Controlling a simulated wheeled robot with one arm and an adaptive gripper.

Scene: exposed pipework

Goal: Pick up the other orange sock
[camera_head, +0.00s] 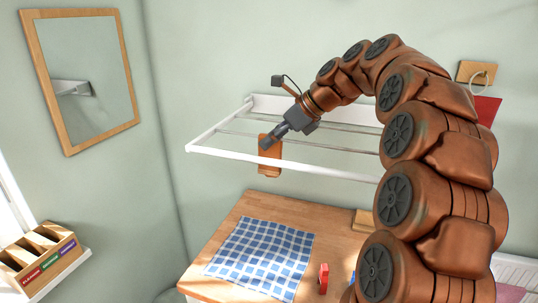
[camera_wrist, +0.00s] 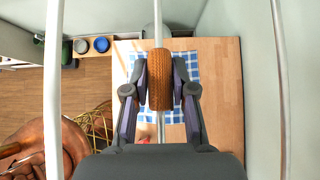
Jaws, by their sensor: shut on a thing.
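My gripper (camera_head: 265,144) reaches down to the sock from above. In the wrist view its two fingers (camera_wrist: 162,88) are closed on either side of the sock, which is still draped over the rod. I see only one orange sock in these views.
Below the rack is a wooden top with a blue checked cloth (camera_head: 262,258) and a small red object (camera_head: 323,278). A labelled compartment box (camera_head: 38,262) stands at left. A red cloth (camera_head: 487,110) hangs behind my arm. The wrist view shows bowls (camera_wrist: 101,45) and a wire basket (camera_wrist: 97,122).

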